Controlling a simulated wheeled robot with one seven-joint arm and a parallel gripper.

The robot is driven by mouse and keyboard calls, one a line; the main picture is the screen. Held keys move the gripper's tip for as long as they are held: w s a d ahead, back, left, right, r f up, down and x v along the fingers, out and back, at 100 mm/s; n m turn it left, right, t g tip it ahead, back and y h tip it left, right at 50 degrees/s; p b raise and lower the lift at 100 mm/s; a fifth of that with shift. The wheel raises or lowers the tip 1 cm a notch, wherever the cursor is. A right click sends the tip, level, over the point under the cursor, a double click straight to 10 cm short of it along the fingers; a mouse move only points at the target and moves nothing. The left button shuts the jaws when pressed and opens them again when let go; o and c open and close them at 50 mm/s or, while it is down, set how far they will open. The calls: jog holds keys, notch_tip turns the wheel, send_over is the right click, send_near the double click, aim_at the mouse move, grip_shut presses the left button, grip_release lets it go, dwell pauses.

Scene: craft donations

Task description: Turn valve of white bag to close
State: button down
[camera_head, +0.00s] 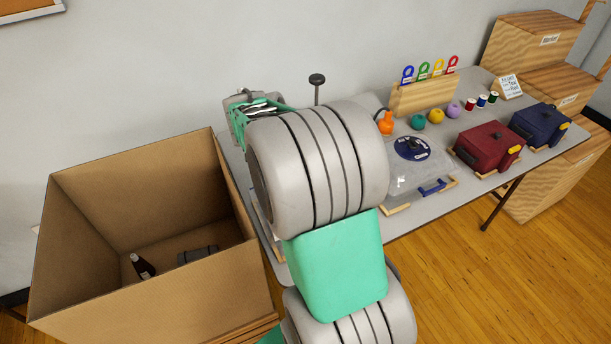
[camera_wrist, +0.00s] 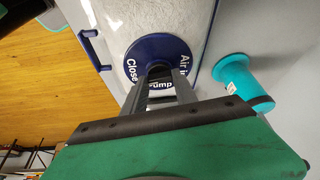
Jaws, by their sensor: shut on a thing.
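In the wrist view, a clear bag with white filling (camera_wrist: 125,18) lies below my gripper. Its round dark blue valve (camera_wrist: 135,55) bears white words "Close", "Pump" and "Air in". My gripper (camera_wrist: 160,72) reaches over the disc's middle with its two dark fingers close together, shut on the valve's knob, which the fingers mostly hide. A blue handle (camera_wrist: 90,48) shows at the bag's left edge. In the head view my arm hides this bag and my fingertips. A second clear bag (camera_head: 405,178) with a blue disc valve and dark knob (camera_head: 413,147) lies right of my arm.
A teal flared cylinder (camera_wrist: 235,78) stands right of the valve. A cardboard box (camera_head: 150,245) holding a dark bottle (camera_head: 143,266) stands left of the table. Right on the table are a red case (camera_head: 487,147), a blue case (camera_head: 541,124) and a wooden rack (camera_head: 424,95).

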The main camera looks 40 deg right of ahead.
jog(key=shift+m+g, duration=0.3)
jog(key=shift+m, duration=0.6)
jog(key=c, duration=1)
grip_release()
jog(key=shift+o, duration=0.2)
jog(key=shift+w, duration=0.1)
jog(key=s+v, duration=0.1)
jog(key=v, duration=0.6)
jog(key=shift+w+r, duration=0.4)
jog(key=shift+w, duration=0.15)
